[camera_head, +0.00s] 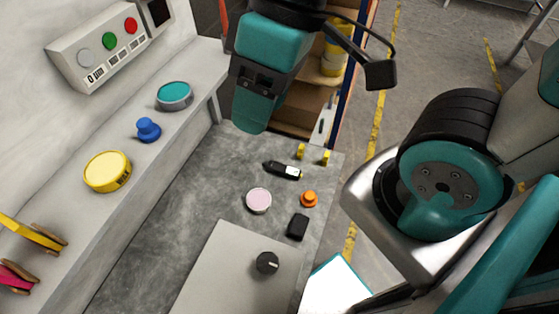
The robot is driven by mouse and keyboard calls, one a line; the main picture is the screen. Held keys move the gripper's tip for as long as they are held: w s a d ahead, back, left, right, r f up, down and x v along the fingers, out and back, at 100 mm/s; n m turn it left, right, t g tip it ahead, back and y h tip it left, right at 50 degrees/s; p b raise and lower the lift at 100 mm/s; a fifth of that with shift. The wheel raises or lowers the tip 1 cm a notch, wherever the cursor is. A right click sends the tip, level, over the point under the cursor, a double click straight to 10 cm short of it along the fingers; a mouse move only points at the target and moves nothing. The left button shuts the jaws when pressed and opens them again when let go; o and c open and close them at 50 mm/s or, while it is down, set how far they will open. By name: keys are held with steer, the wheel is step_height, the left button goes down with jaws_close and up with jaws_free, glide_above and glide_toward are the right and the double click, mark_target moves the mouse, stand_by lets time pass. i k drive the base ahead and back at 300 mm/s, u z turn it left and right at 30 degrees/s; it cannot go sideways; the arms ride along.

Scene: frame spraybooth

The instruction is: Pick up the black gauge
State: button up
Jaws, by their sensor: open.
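The black gauge (282,170) appears to be the long dark device with a pale patch near one end, lying flat toward the far end of the grey worktop. My gripper (251,125) hangs from the top of the view, teal and black, up and to the left of the gauge and apart from it. It is open and I see nothing held in it. Its fingertips are hard to make out from this angle.
Close by are a pink-white disc (259,201), an orange knob-shaped piece (309,198), a black block (298,227) and small yellow pieces (326,157). A black knob (267,262) sits on a grey plate (215,275). A ledge (75,215) with a yellow tin (107,172) runs left.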

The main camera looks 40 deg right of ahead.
mark_target(274, 167)
steer(key=z, duration=0.05)
steer(key=k, duration=0.5)
steer(key=z, duration=2.05)
steer(key=i, duration=1.25)
steer(key=u, duration=3.15)
